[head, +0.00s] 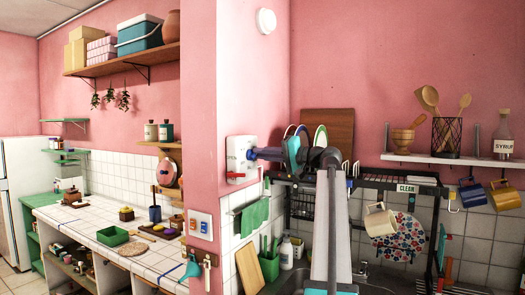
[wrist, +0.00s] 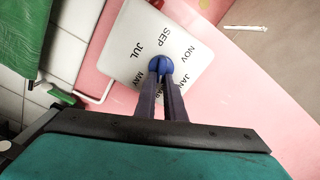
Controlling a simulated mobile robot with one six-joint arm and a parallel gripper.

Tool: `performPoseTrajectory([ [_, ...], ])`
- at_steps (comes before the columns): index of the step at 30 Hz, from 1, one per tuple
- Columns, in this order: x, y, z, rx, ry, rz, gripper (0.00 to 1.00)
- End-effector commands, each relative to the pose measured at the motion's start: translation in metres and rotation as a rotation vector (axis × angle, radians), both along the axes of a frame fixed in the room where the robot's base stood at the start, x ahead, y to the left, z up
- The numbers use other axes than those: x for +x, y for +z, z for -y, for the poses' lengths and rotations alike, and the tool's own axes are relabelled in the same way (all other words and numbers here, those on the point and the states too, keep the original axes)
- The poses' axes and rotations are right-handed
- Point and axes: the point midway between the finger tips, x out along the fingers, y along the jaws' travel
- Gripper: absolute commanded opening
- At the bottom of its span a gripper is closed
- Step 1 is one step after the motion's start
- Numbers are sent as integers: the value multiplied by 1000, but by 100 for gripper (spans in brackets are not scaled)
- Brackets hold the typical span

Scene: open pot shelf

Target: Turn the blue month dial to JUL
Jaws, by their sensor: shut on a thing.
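The blue month dial (wrist: 160,66) is a round knob in the middle of a white plate (wrist: 125,60) in the wrist view. Around it the plate carries SEP, JUL, MAY, JAN and NOV in dark letters, with one label partly hidden by my fingers. My gripper (wrist: 161,82) is shut on the knob, its two dark fingers reaching up from below. Which month the knob points at I cannot tell. In the head view the white plate (head: 234,146) is on the pink wall's corner, and my gripper (head: 256,153) reaches it from the right.
A green cloth (head: 255,217) hangs on a rail below the plate; it is at the left in the wrist view (wrist: 22,40). A black dish rack (head: 375,172) with plates stands right of the plate. A switch panel (head: 201,229) is lower left.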

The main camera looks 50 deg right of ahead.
Motion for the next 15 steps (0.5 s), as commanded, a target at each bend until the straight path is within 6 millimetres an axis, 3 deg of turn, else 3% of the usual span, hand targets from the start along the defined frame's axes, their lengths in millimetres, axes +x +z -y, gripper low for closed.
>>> performPoseTrajectory([
  [15,0,-3,1,478,-2,-115,0],
])
